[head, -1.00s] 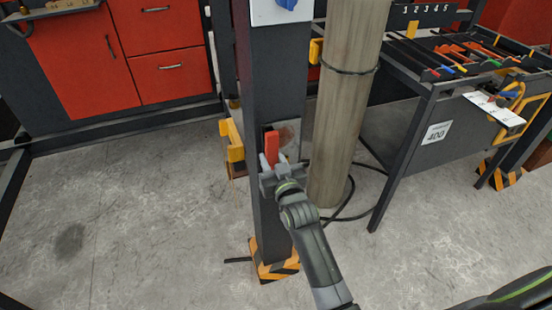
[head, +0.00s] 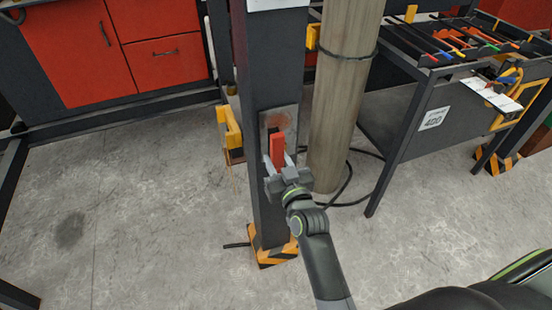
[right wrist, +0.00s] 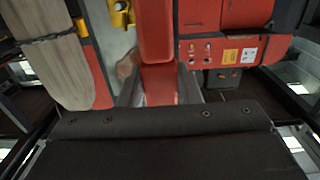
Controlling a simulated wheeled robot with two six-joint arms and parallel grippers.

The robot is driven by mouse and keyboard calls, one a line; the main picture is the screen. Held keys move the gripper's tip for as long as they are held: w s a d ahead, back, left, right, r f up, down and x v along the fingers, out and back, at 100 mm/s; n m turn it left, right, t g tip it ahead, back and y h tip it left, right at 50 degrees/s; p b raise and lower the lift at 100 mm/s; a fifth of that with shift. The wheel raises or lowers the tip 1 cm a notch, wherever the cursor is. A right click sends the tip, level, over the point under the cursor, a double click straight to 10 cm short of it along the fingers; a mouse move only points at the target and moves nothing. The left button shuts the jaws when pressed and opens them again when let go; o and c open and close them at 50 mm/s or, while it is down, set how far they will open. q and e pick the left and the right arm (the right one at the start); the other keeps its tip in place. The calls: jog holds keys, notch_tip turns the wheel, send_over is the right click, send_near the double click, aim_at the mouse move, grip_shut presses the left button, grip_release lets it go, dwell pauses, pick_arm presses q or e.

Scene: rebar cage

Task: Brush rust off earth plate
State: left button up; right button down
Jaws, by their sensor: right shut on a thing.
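The earth plate (head: 291,117) is a small grey plate on the dark upright post, with a brownish rust patch on its upper part. My right gripper (head: 279,164) is shut on the red-handled brush (head: 278,149), in front of the plate's lower half. In the right wrist view, the red brush (right wrist: 156,35) stands between the fingers of the right gripper (right wrist: 158,88). The brush covers part of the plate. I cannot tell whether its bristles touch the plate. My left gripper is out of view.
A thick wooden-looking column (head: 340,100) stands just right of the post, with a black cable on the floor behind. A tool bench (head: 405,115) is at the right, red cabinets (head: 75,60) at the back left. A yellow bracket (head: 231,130) sits left of the post.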

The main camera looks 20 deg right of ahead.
jog(key=shift+s+f+b, duration=0.2)
jog(key=shift+s+b, duration=0.3)
jog(key=shift+s, duration=0.15)
jog(key=shift+s+r+b, duration=0.2)
jog(key=shift+s+b, duration=0.15)
jog(key=shift+s, duration=0.45)
jog(key=shift+w, duration=0.1)
jog(key=w+p, duration=0.4)
jog(key=w, duration=0.1)
jog(key=shift+w+a, duration=0.1)
jog(key=shift+w, duration=0.2)
jog(key=shift+w+f+p, duration=0.3)
jog(key=shift+w+p, duration=0.25)
jog(key=shift+w, duration=0.1)
jog(key=shift+w+b, duration=0.95)
jog(key=shift+b, duration=0.25)
